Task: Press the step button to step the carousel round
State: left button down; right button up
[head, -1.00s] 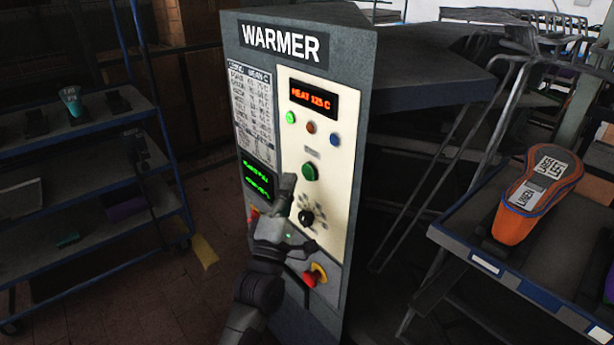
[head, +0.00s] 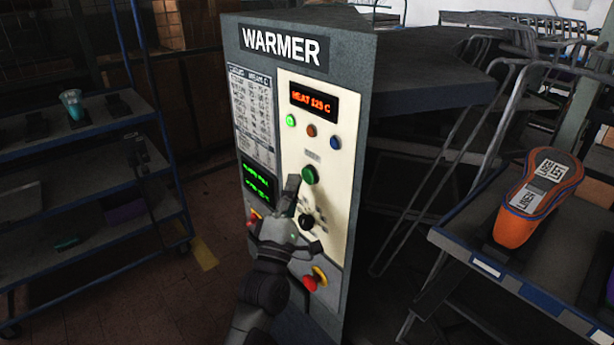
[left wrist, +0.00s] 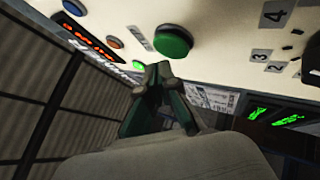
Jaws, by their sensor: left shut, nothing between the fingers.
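The warmer cabinet (head: 350,110) stands in the middle of the head view with a cream control panel. The green step button (head: 309,174) sits on the panel below a small label. It also shows large in the left wrist view (left wrist: 173,40). My left gripper (head: 291,184) is shut and empty, its fingertips just below and left of the green button in the head view. In the left wrist view the closed fingertips (left wrist: 152,72) are close below the button, with a small gap seen between them. The carousel is not clearly identifiable. My right gripper is not in view.
A black dial (head: 306,220) and a red emergency knob (head: 314,279) sit lower on the panel. Small green, orange and blue lamps lie under the red heat display (head: 313,99). A shelf trolley stands left; a rack with an orange shoe (head: 540,200) stands right.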

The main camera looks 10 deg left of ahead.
pick_arm(q)
jog(key=shift+w, duration=0.1)
dwell(0.6)
jog(key=shift+w+d, duration=0.25)
jog(key=shift+w, duration=0.1)
dwell(0.4)
